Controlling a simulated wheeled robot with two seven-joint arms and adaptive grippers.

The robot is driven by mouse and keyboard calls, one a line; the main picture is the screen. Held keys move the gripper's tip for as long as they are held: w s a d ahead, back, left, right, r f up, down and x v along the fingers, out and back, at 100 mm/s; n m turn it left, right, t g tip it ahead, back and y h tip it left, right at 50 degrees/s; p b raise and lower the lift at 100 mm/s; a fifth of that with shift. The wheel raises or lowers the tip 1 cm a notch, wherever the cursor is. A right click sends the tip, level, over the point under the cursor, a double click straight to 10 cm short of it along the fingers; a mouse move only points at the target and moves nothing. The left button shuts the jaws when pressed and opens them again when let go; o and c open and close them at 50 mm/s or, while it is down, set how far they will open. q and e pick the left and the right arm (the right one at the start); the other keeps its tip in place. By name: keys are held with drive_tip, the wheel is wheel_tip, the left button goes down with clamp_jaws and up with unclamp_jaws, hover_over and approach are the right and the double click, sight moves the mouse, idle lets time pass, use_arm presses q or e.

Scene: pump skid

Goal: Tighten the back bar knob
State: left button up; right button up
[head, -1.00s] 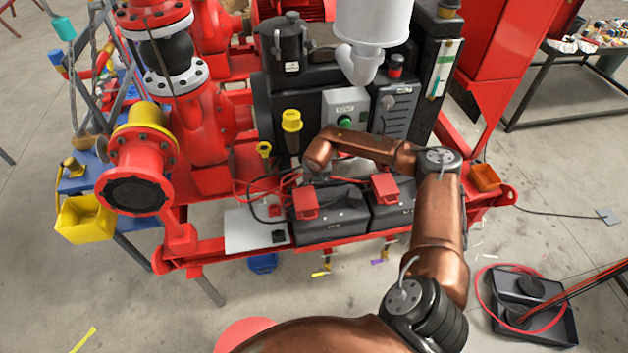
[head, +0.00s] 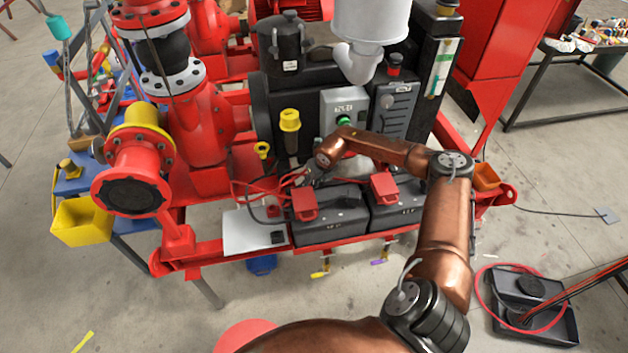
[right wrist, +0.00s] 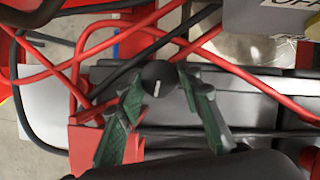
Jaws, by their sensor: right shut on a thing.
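A small round black knob (right wrist: 158,76) with a white line on top shows in the right wrist view. My right gripper (right wrist: 160,88) has its green-padded fingers closed on either side of it. In the head view my right gripper (head: 304,178) is small and partly hidden among red cables, just behind the left black battery (head: 330,220) and its red terminal cover (head: 305,203). The knob cannot be made out in the head view. My left gripper is not in view.
Red and black cables (right wrist: 88,52) run close around the knob. The right battery (head: 398,205) has another red cover (head: 385,188). A grey control box (head: 343,110) and a yellow-capped post (head: 290,120) stand behind. A white plate (head: 250,235) lies left of the batteries.

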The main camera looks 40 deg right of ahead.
drive_tip(key=o, duration=1.2)
drive_tip(key=shift+c, duration=0.2)
drive_tip(key=shift+r, duration=0.1)
drive_tip(key=d+v, duration=0.1)
drive_tip(key=v, duration=1)
drive_tip(key=shift+s+a+r, duration=0.2)
drive_tip(key=shift+a+r, duration=0.15)
drive_tip(key=shift+a, duration=0.15)
